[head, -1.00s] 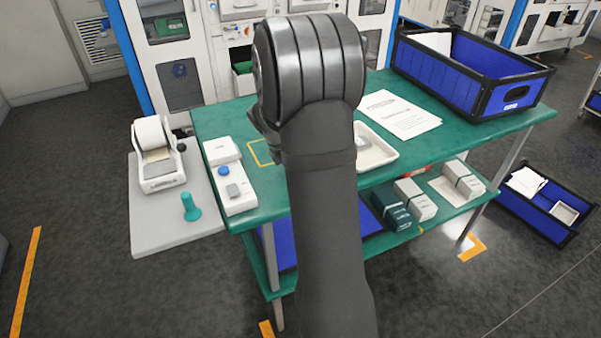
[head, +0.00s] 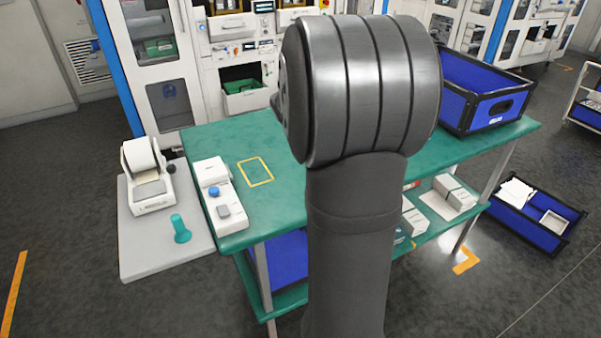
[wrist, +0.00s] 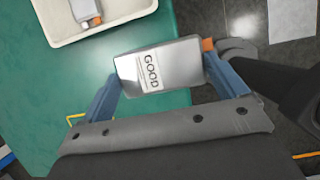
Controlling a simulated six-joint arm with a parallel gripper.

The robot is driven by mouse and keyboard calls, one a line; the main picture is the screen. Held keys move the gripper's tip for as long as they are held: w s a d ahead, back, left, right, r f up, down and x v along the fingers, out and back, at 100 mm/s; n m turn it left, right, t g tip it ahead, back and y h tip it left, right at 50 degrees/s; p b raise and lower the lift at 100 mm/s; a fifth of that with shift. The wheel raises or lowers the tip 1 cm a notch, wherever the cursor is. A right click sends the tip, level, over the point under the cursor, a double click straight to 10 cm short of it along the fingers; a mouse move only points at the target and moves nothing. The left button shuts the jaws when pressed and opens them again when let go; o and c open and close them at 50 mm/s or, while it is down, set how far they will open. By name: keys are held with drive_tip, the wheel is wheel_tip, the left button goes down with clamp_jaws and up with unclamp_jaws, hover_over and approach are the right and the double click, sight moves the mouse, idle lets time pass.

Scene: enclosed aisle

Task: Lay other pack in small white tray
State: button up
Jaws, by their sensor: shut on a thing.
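My gripper (wrist: 161,74) shows in the wrist view with blue fingers shut on a silver pack (wrist: 180,62). The pack has a white label reading GOOD and an orange tab at its right end. It is held above the green table near its edge. The small white tray (wrist: 118,18) lies at the upper left of the wrist view, apart from the held pack. Another silver pack (wrist: 84,9) with an orange tab lies in the tray, partly cut off by the frame. In the head view my arm hides the gripper, the held pack and the tray.
The green table (head: 225,140) has a yellow outlined square (head: 256,172) on a clear area. A white device with a blue button (head: 214,191) sits at its left edge. A blue crate (head: 512,105) stands at the back right. Boxes (head: 455,192) sit on the lower shelf.

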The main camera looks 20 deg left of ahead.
drive_tip(key=shift+d+r, duration=0.3)
drive_tip(key=shift+d, duration=0.25)
drive_tip(key=shift+d+r, duration=0.3)
drive_tip(key=shift+d, duration=0.2)
drive_tip(key=w+d+m+g, duration=0.6)
drive_tip(key=w+d+m, duration=0.6)
drive_tip(key=d+m, duration=0.5)
drive_tip(key=shift+m, duration=0.5)
drive_tip(key=w+a+f, duration=0.1)
drive_tip(key=a+f, duration=0.1)
drive_tip(key=a, duration=0.1)
drive_tip(key=w+a+f, duration=0.1)
drive_tip(key=a+f, duration=0.1)
drive_tip(key=a, duration=0.2)
drive_tip(key=w+a+f, duration=0.2)
drive_tip(key=a, duration=0.2)
drive_tip(key=shift+w+a, duration=0.1)
drive_tip(key=shift+a, duration=0.15)
drive_tip(key=shift+a+f, duration=0.1)
drive_tip(key=shift+f, duration=1.95)
drive_tip(key=shift+f, duration=0.15)
drive_tip(key=o, duration=0.8)
drive_tip(key=shift+o, duration=0.2)
